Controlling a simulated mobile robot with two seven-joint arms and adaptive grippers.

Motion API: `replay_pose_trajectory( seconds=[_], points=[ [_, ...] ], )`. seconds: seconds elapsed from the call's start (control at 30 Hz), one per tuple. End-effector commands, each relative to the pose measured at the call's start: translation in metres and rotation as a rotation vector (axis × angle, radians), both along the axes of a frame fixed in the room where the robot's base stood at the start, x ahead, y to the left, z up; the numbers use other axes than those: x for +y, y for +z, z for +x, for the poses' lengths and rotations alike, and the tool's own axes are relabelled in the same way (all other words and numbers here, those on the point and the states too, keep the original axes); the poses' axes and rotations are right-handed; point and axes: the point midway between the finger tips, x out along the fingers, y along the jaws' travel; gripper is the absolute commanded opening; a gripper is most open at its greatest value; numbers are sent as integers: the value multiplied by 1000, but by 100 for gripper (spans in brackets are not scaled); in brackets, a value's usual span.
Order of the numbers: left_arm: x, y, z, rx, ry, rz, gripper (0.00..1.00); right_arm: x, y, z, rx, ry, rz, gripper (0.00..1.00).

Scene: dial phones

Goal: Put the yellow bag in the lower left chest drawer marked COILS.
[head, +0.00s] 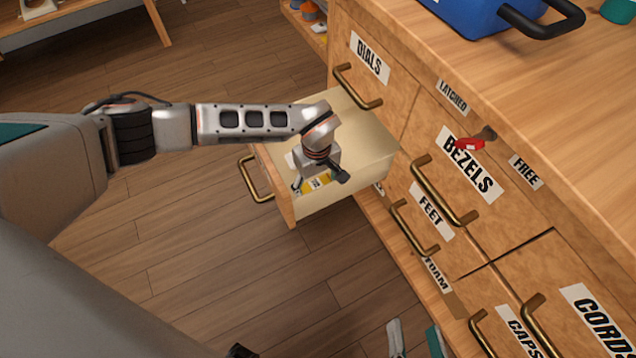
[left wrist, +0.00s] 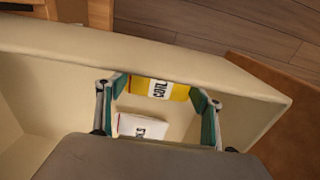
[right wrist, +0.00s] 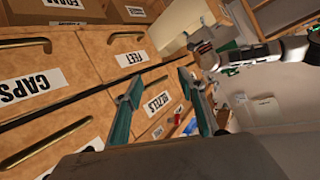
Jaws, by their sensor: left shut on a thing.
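The yellow bag (left wrist: 160,90), with a white label reading COILS, is between the green-padded fingers of my left gripper (left wrist: 158,100), which is shut on it. In the head view the yellow bag (head: 317,183) shows partly behind my left wrist, inside the open drawer (head: 345,187) below DIALS. A white labelled packet (left wrist: 140,127) lies in the drawer near the bag. I cannot tell whether the yellow bag touches the drawer floor. The drawer's front label is hidden. My right gripper (right wrist: 160,95) is open and empty in front of the chest; its fingertips show low in the head view (head: 413,330).
Closed drawers with brass handles sit right of the open one: BEZELS (head: 470,165), FEET (head: 432,215), CAPS and CORDS. A red latch (head: 468,144) sits between LATCHED and FREE tags. A blue box (head: 480,15) stands on the top. The floor left of the drawer is clear.

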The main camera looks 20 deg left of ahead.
Motion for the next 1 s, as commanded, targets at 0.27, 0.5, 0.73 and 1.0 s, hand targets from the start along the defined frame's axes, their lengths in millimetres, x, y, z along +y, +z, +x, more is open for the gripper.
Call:
replay_pose_trajectory(
  seconds=[0.27, 0.5, 0.73, 1.0],
  points=[
    [0, -3, 1, -1, 0, 0, 71, -2, -1, -1, 1, 4, -8, 40],
    [0, -2, 1, -1, 0, 0, 83, -2, -1, -1, 0, 5, -9, 40],
    [0, 3, 1, -2, 1, 0, 83, -2, 0, 0, -3, 6, -12, 40],
    [0, 58, 7, -19, 0, -1, 83, -27, 12, 10, -56, 53, -192, 40]
  ],
)
